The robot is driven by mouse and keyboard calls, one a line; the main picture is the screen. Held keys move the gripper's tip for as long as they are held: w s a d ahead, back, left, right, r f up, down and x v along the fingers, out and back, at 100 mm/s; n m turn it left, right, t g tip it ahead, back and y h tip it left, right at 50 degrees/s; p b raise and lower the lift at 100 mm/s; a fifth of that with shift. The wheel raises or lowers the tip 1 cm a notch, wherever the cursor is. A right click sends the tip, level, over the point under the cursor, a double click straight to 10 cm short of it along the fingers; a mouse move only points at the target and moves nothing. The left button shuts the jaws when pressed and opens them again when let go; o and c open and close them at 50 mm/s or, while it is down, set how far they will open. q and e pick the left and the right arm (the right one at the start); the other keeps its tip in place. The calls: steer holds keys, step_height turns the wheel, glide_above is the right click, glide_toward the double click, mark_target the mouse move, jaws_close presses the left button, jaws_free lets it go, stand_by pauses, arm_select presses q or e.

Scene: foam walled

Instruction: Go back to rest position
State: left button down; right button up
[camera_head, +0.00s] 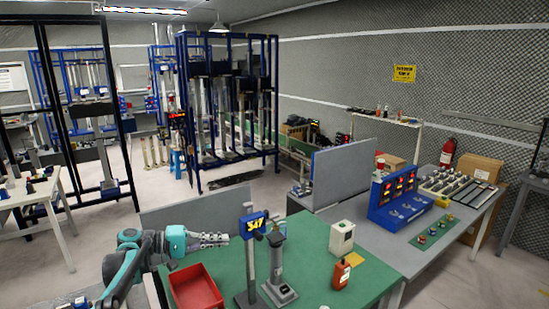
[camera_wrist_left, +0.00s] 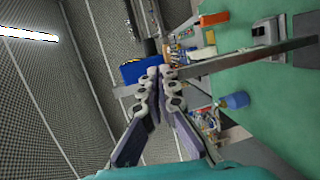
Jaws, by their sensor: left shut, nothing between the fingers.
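My left arm, teal and dark grey, comes in from the lower left in the head view. Its left gripper (camera_head: 226,239) is shut and empty, held in the air above the green-topped table (camera_head: 322,275), just left of the blue display. In the left wrist view the two fingers of the left gripper (camera_wrist_left: 158,73) meet at their tips with nothing between them. My right gripper is not in view.
A red bin (camera_head: 194,288) sits below the gripper. A post with a blue display (camera_head: 254,225) reading 347 and a grey column device (camera_head: 278,263) stand close right. A white box (camera_head: 342,237) and orange bottle (camera_head: 341,274) are further right. A grey panel (camera_head: 190,213) stands behind.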

arm_select(q)
steer(key=s+d+f+y+b, duration=0.2)
steer(key=s+d+f+y, duration=0.15)
steer(key=s, duration=0.45)
steer(key=s+d+f+y+b, duration=0.2)
steer(key=s+f+y, duration=0.15)
steer(key=s, duration=0.45)
steer(key=s+a+f+m+t+y+b, duration=0.1)
steer(key=s+a+f+m+y, duration=0.1)
steer(key=s+f, duration=0.4)
steer(key=s+a+f+m+t+y+b, duration=0.1)
steer(key=s+a+f+y, duration=0.3)
steer(key=s, duration=0.8)
step_height(320, 180, down, 3)
steer(key=shift+a+r+m+y+b, duration=0.15)
steer(key=shift+a+m+y+b, duration=0.3)
steer(key=shift+y, duration=0.65)
